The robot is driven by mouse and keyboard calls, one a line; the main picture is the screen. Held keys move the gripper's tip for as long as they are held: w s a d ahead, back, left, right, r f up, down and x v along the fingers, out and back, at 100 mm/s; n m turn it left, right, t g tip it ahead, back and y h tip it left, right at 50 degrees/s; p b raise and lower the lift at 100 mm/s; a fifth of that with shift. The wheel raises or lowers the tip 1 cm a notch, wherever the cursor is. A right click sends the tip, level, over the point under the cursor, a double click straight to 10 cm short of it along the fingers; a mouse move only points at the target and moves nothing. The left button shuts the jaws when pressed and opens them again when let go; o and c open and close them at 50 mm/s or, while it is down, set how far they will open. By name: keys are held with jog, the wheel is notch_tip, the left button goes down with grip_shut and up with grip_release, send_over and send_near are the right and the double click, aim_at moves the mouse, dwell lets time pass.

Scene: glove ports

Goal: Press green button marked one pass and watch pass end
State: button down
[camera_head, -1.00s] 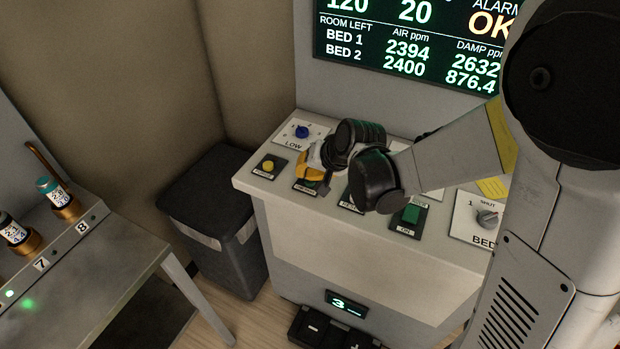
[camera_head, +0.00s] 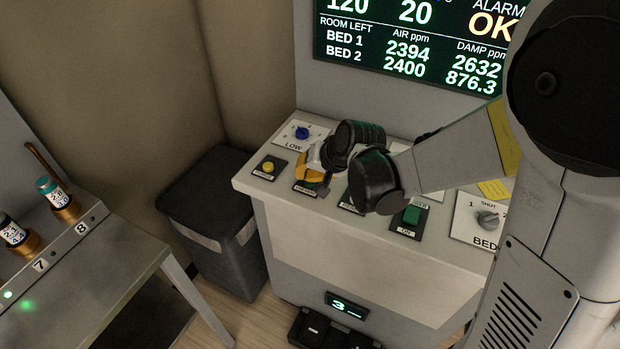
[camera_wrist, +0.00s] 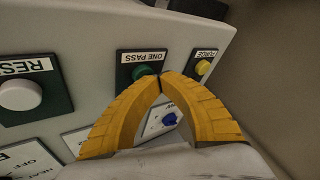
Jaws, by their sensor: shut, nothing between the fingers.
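The green button marked ONE PASS (camera_wrist: 143,72) sits on a dark plate on the sloped panel in the wrist view. My gripper (camera_wrist: 159,77) is shut and empty, its yellow fingertips together at the lower edge of the button. They overlap it in the picture; I cannot tell whether they touch it or whether it is pressed in. In the head view my gripper (camera_head: 316,186) is over the ONE PASS plate (camera_head: 309,191), and the button itself is hidden behind it. The display screen (camera_head: 420,45) above reads AIR 2394 and 2400, DAMP 2632 and 876.3, ALARM OK.
A yellow button (camera_wrist: 203,67) is right of the fingertips in the wrist view, and a white RESET-like button (camera_wrist: 20,95) is left. A blue knob (camera_wrist: 169,119) lies beyond the fingers. A green ON switch (camera_head: 411,214) is near my arm. A grey bin (camera_head: 215,215) stands left of the console.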

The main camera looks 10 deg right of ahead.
notch_tip(320, 180, up, 6)
jog(key=p, duration=0.4)
jog(key=shift+r+p, duration=0.1)
jog(key=shift+p, duration=0.2)
dwell(0.7)
jog(key=s+d+r+h+b, duration=0.1)
jog(key=s+d, duration=0.3)
jog(key=s, duration=0.3)
jog(key=s+d+r+n+h+b, duration=0.1)
jog(key=s+d+r, duration=0.1)
jog(key=s+d, duration=0.2)
jog(key=s+d+r+n+t+h+b, duration=0.1)
jog(key=s+d, duration=0.3)
jog(key=s, duration=0.6)
jog(key=shift+s+d+r+h+b, duration=0.3)
jog(key=shift+r+h+b, duration=0.2)
jog(key=shift+r+b, duration=0.1)
jog(key=shift+w, duration=0.1)
dwell(0.7)
